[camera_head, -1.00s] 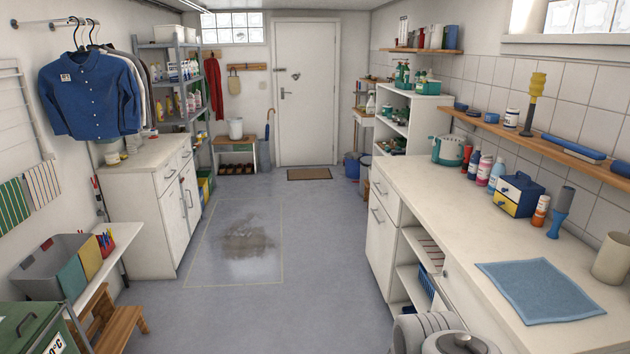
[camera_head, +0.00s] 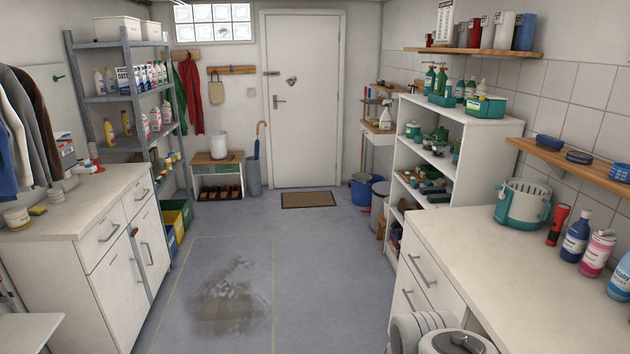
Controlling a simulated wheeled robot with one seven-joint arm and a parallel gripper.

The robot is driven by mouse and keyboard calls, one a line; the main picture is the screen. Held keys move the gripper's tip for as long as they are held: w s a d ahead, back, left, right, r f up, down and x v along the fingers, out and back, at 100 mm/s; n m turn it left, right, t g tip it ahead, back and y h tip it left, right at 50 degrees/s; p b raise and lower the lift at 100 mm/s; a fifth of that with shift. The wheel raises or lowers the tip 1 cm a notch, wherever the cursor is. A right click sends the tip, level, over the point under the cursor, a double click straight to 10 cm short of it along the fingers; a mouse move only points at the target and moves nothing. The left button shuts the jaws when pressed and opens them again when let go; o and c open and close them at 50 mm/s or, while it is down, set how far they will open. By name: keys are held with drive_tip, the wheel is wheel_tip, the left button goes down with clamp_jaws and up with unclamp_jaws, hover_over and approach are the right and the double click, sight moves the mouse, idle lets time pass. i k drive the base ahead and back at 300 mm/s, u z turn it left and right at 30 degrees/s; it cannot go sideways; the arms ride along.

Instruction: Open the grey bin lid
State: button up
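A grey bin (camera_head: 377,211) stands on the floor at the back right, beside the white open shelf unit. Its darker grey lid (camera_head: 381,187) seems to lie shut on top, but it is small and partly hidden by the shelf unit's edge, so I cannot be sure. The bin is well ahead of me, past the right-hand counter. White and grey links of my arm (camera_head: 440,335) show at the bottom right edge. My gripper itself is not in view.
A blue bucket (camera_head: 361,187) stands just behind and left of the bin. A wet patch (camera_head: 230,300) lies on the floor ahead. White cabinets (camera_head: 120,260) flank the left, and a counter (camera_head: 500,255) the right.

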sight(380, 188)
drive_tip(key=i, duration=6.3)
drive_tip(key=u, duration=2.95)
drive_tip(key=k, duration=0.35)
drive_tip(key=z, duration=1.45)
